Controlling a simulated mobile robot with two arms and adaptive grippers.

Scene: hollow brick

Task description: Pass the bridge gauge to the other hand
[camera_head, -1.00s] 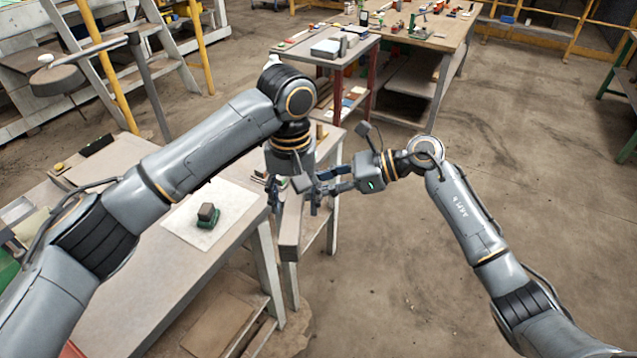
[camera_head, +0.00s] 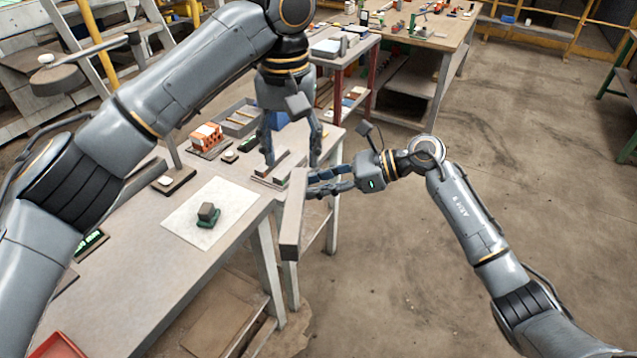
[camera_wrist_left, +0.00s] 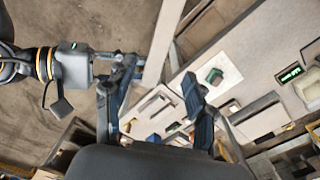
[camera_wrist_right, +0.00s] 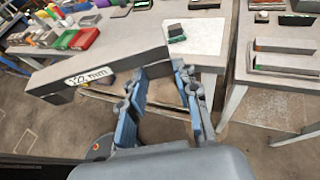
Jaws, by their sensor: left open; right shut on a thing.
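The bridge gauge is a long grey-brown bar (camera_head: 292,222), hanging beyond the table's right edge. My right gripper (camera_head: 312,183) is shut on its upper end and holds it clear of the floor. In the right wrist view the bar (camera_wrist_right: 125,65) carries a white label reading about "122 mm", and its end lies at the fingers (camera_wrist_right: 160,74). My left gripper (camera_head: 292,160) is open and empty, pointing down above the bar's upper end, apart from it. In the left wrist view the bar (camera_wrist_left: 162,45) passes ahead of the open fingers (camera_wrist_left: 148,88).
The workbench (camera_head: 130,270) at left bears a white sheet (camera_head: 180,220) with a small green-based block (camera_head: 208,214), an orange brick piece (camera_head: 206,138) and a grey tray (camera_head: 238,117). A second table (camera_head: 345,65) stands behind. The floor to the right is clear.

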